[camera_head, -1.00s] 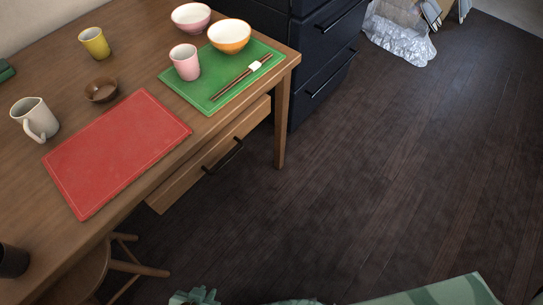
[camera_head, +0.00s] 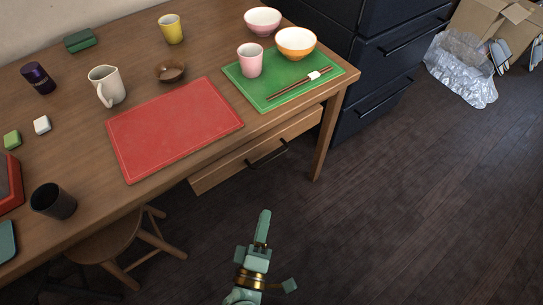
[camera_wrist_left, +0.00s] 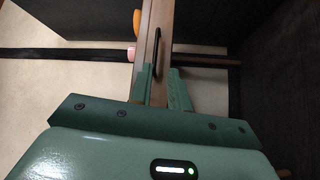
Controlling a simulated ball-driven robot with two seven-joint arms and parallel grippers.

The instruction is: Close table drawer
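The table drawer (camera_head: 218,174) is a wooden front with a black bar handle (camera_head: 267,154), under the table's front edge. It seems to stand out a little from under the top; how far is hard to tell. My left gripper (camera_head: 262,228) is in front of and below the drawer, apart from it, fingers pointing towards the table. In the left wrist view the gripper (camera_wrist_left: 160,90) is open, with nothing held between its fingers. The wooden front (camera_wrist_left: 149,35) and black handle (camera_wrist_left: 157,52) show beyond them. My right gripper is not in view.
The wooden table (camera_head: 215,50) bears a red mat (camera_head: 172,128), a green mat (camera_head: 275,97), bowls and cups. A stool (camera_head: 105,242) stands at the lower left. A dark cabinet (camera_head: 385,75) stands right of the table. The floor (camera_head: 420,200) on the right is clear.

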